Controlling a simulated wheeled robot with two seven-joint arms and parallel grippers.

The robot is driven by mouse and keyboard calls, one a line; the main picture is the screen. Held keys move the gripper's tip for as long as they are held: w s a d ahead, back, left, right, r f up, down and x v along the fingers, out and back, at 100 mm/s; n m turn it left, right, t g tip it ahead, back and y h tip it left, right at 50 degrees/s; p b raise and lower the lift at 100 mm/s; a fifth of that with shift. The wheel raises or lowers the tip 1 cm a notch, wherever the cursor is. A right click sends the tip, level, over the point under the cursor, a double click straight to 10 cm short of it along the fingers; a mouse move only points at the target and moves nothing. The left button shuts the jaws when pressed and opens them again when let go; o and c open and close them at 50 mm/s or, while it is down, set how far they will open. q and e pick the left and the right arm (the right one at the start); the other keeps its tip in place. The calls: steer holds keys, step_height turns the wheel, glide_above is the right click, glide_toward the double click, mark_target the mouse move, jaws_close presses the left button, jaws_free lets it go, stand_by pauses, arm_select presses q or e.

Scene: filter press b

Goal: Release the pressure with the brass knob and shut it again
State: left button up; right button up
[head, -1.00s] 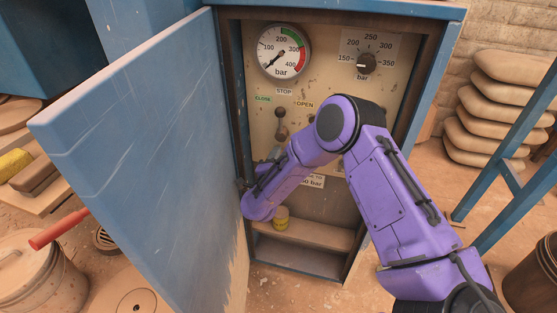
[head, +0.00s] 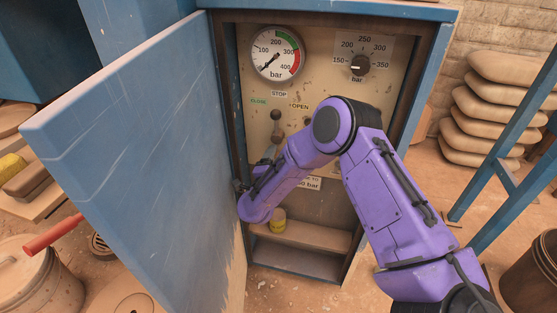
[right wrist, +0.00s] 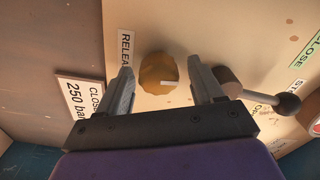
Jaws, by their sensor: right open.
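In the head view my right arm hides the knob. The pressure gauge (head: 277,53) has its needle pointing to the lower left, near the bottom of the scale. My left gripper is not in view.
A lever with a dark ball end (right wrist: 289,104) is close to the right finger in the wrist view. The blue cabinet door (head: 130,130) stands open at left. A pressure dial (head: 359,65) is at upper right. A small yellow-lidded jar (head: 278,218) stands on the shelf below.

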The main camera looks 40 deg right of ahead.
steer(key=n+p, duration=0.1)
steer(key=n, duration=0.2)
steer(key=shift+r, duration=0.15)
steer(key=n, duration=0.3)
steer(key=shift+n, duration=0.4)
steer(key=n, duration=0.3)
steer(key=shift+w+n, duration=0.1)
steer(key=shift+n, duration=0.2)
steer(key=n, duration=0.3)
steer(key=shift+a, duration=0.1)
steer(key=s+a+n, duration=0.2)
steer(key=s+a, duration=0.5)
steer(key=a, duration=0.1)
steer(key=s+f+n+g+y+p, duration=0.2)
steer(key=s+f+g+y+p, duration=0.2)
steer(key=s+f+y, duration=0.5)
steer(key=s+f, duration=0.7)
steer(key=s, duration=0.4)
steer(key=shift+s+f+n+p, duration=0.2)
steer(key=shift+f+n+p, duration=0.1)
